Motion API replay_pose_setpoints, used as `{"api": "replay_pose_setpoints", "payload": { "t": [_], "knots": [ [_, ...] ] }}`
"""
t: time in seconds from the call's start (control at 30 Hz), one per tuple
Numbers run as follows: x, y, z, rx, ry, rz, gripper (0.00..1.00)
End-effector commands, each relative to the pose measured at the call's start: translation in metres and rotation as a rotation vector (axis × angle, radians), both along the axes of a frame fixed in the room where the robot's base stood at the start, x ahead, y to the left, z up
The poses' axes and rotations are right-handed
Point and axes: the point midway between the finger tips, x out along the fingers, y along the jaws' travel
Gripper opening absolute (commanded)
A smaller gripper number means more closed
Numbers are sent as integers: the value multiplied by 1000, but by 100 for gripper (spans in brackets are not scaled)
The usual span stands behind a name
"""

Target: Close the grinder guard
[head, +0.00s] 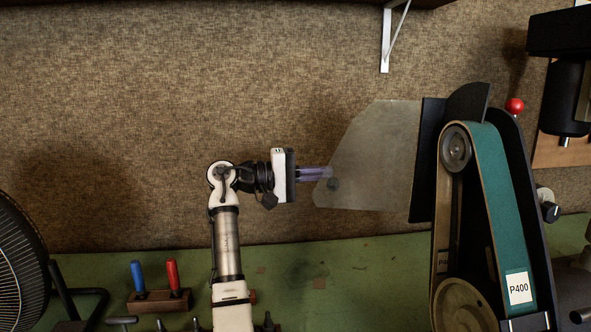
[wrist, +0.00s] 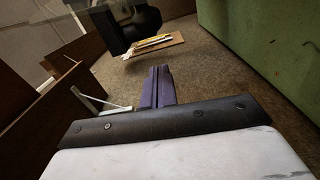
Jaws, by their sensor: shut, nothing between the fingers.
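The grinder guard (head: 372,150) is a translucent grey plate in the head view. It stands out to the left of the belt grinder (head: 508,215), beside a black upright strip. A small dark round knob (head: 333,185) shows near its lower left corner. My gripper (head: 328,172) is shut and empty, with purple fingers pointing right. The fingertips overlap the guard's left edge in the picture, just above the knob; I cannot tell whether they touch. In the wrist view the shut fingers (wrist: 158,85) show in the middle, and I cannot make out the guard there.
A red ball knob (head: 515,106) sits at the grinder's top right. A fan (head: 18,265) stands at the far left. A wooden block (head: 160,301) with a blue and a red handle is on the green bench (head: 360,250). A shelf bracket (head: 388,40) hangs above the guard.

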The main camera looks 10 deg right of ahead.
Motion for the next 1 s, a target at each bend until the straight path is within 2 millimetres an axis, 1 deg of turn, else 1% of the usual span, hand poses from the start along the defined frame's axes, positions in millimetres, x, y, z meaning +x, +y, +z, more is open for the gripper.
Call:
{"api": "replay_pose_setpoints", "payload": {
  "t": [0.03, 0.07, 0.1, 0.2, 0.43, 0.6, 1.0],
  "knots": [
    [-1, -12, 3, 0, 0, -3, 0],
    [-2, -14, 2, 0, -1, -1, 0],
    [-7, -9, 1, -1, -2, 3, 0],
    [-18, -5, -1, -1, -1, 1, 0],
    [-35, 0, -2, -1, -1, 1, 0],
    [-38, 1, -3, -1, 1, 0, 0],
    [-37, 2, -2, -1, 0, 4, 0]
  ]
}}
